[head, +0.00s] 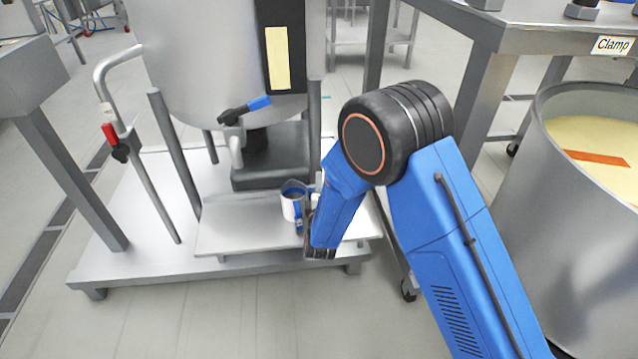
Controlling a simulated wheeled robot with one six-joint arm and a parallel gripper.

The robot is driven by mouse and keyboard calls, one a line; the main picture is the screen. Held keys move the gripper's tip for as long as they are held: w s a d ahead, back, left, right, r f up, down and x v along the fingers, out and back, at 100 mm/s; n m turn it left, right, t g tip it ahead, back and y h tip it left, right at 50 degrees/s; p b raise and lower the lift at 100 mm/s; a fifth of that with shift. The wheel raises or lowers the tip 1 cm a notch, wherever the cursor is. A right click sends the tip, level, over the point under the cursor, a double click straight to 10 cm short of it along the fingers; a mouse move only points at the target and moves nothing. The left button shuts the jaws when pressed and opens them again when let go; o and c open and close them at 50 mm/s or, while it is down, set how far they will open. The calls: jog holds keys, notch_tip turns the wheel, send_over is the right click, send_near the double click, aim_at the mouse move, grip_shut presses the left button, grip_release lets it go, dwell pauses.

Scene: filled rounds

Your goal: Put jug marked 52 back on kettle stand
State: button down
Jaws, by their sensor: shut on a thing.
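A small white jug with a blue inside (289,208) shows in the head view, upright, over the right part of the kettle stand's flat pale plate (228,232). No number can be read on it at this size. My gripper (306,212) reaches in from the right and is shut on the jug at its right side. My blue wrist hides part of that side and the fingertips are hard to make out. I cannot tell whether the jug's base touches the plate or hangs just above it.
A big steel kettle (185,65) with a blue-handled valve (246,110) stands behind the plate. A bent pipe with a red handle (110,132) and a post are at left. A drum of pale yellow content (535,190) and a table marked Clamp (530,38) are at right.

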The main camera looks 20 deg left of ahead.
jog(key=shift+f, duration=0.15)
jog(key=c, duration=1.7)
grip_release()
jog(key=shift+c, duration=0.2)
jog(key=shift+s, duration=0.15)
jog(key=v, duration=1.1)
jog(key=shift+s+d, duration=0.25)
jog(key=shift+s, duration=0.05)
